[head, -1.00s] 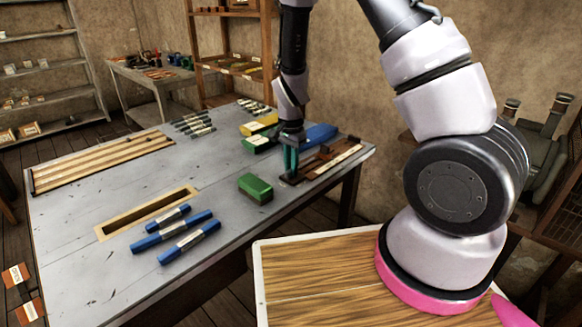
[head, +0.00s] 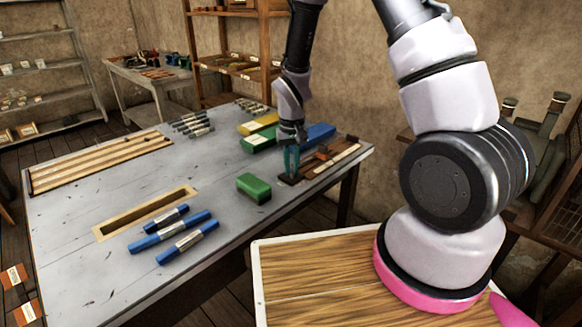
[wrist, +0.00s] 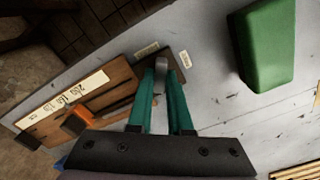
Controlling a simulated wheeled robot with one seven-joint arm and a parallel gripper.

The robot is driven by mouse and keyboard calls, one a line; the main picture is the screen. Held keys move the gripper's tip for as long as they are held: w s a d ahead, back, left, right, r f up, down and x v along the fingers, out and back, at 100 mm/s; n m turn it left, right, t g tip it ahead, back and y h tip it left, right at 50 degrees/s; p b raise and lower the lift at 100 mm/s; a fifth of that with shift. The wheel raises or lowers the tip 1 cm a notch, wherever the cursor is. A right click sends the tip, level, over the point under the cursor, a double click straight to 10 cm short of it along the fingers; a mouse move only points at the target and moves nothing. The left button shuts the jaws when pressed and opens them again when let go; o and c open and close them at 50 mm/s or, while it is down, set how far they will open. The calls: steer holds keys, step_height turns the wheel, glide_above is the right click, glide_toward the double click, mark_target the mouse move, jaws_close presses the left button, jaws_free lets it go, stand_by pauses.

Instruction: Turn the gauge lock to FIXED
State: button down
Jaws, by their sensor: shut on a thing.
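The gauge (head: 322,161) is a brown wooden board with a pale scale strip at the right end of the grey table. In the wrist view the gauge (wrist: 118,76) shows its numbered strip (wrist: 62,104) and an orange slider (wrist: 77,122). The gauge lock (wrist: 160,63) is a small grey lever near the board's end, between two small labels whose words I cannot read. My gripper (head: 291,172) points down at that end. In the wrist view its teal fingers (wrist: 160,75) are closed on the lock, hiding part of it.
A green block (head: 254,187) lies close to the left of my gripper; several blue rods (head: 174,232) lie farther left. Green, yellow and blue pieces (head: 262,134) lie behind the gripper. A framed slot (head: 145,212) and a slatted rack (head: 100,160) are on the table.

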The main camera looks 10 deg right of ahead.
steer(key=n, duration=0.6)
steer(key=shift+w+d, duration=0.1)
steer(key=shift+d, duration=0.1)
steer(key=shift+n, duration=0.4)
steer(key=c, duration=0.8)
jaws_free()
steer(key=shift+c, duration=0.2)
steer(key=shift+r, duration=0.1)
step_height(320, 180, up, 11)
steer(key=shift+f, duration=0.2)
steer(key=shift+r, duration=0.1)
